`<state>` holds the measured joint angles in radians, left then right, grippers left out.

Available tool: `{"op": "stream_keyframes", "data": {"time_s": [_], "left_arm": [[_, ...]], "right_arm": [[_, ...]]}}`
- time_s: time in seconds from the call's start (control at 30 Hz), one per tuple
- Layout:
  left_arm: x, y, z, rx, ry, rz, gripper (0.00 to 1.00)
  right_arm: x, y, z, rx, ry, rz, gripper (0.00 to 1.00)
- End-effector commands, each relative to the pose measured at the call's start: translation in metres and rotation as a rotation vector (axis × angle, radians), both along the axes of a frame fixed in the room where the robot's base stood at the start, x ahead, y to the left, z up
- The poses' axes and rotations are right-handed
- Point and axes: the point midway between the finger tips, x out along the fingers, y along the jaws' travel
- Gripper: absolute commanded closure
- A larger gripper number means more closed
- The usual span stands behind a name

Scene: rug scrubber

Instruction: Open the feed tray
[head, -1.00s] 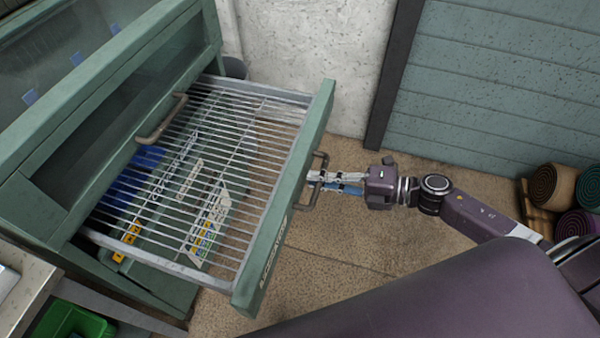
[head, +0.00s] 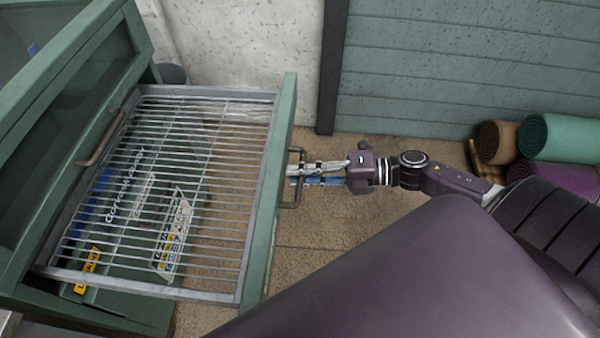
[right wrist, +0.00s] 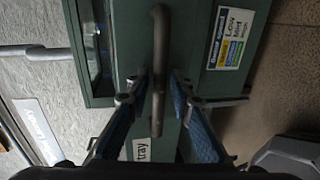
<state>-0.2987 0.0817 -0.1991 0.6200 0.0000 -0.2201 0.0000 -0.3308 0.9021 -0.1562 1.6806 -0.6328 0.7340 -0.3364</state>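The feed tray (head: 258,215) is a green-fronted drawer with a wire grid, drawn well out of the green cabinet in the head view. A bent grey handle (head: 300,192) sits on its front and shows upright in the right wrist view (right wrist: 158,70). My right gripper (head: 303,174) reaches this handle from the right. Its two blue-padded fingers (right wrist: 162,85) stand on either side of the bar with a visible gap, so they are open around it. My left gripper is not in view.
The green cabinet (head: 75,75) with a second handle (head: 95,155) stands left. A concrete wall and a panelled wall (head: 440,60) stand behind. Rolled rugs (head: 560,138) lie at right. Brown floor (head: 330,225) is clear below the tray front.

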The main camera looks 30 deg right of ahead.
Motion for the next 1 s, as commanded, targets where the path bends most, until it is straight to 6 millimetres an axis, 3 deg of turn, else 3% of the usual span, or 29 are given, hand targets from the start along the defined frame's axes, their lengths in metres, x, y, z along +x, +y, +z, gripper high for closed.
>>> {"op": "stream_keyframes", "data": {"time_s": [0.53,1.0], "left_arm": [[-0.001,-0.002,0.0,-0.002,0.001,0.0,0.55],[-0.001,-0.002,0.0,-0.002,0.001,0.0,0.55]], "right_arm": [[-0.003,-0.005,0.001,0.0,0.001,-0.002,0.72],[-0.05,-0.068,0.016,-0.001,0.004,-0.003,0.72]]}}
